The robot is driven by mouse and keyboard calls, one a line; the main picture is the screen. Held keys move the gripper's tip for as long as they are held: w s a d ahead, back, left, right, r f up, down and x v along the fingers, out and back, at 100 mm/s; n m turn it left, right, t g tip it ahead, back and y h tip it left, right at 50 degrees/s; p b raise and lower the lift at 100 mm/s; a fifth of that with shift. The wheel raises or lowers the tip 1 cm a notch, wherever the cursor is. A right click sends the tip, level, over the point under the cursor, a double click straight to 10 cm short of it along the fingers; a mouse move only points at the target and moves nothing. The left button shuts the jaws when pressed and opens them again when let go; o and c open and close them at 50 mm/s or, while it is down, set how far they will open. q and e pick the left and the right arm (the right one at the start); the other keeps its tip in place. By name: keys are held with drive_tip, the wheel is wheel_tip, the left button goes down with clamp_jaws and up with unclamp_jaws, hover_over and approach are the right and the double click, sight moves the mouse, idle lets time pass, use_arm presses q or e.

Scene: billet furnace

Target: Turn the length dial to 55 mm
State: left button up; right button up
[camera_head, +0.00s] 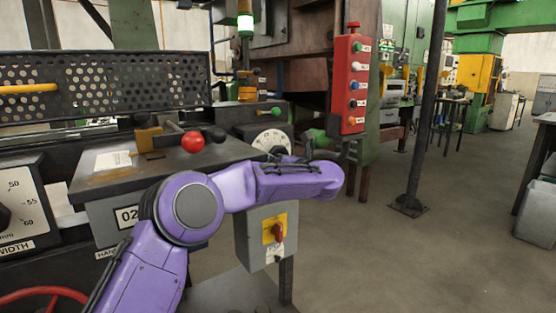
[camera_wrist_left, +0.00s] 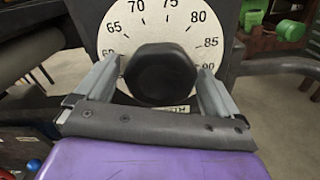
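A white round dial (camera_wrist_left: 118,42) with a black knob (camera_wrist_left: 162,75) fills the top of the left wrist view. Its scale shows 65, 70, 75, 80, 85 and 90, with the lower part hidden by my gripper. My left gripper (camera_wrist_left: 158,78) is open, one finger on each side of the knob, with narrow gaps showing. I cannot see a pointer mark on the knob. In the head view a white dial (camera_head: 272,140), probably this one, sits behind my purple left arm; the gripper itself is not clear there. My right gripper is out of view.
A second dial (camera_head: 17,208), labelled WIDTH, stands at the far left. A red-ball lever (camera_head: 193,142) and a green-knobbed lever (camera_head: 276,112) are near. A red button panel (camera_head: 349,84) hangs right of the dial, and a grey switch box (camera_head: 250,246) is below it. Floor at right is open.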

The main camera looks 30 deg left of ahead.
use_arm(q)
drive_tip(key=v, duration=1)
drive_tip(key=shift+s+d, duration=0.15)
drive_tip(key=shift+d, duration=0.1)
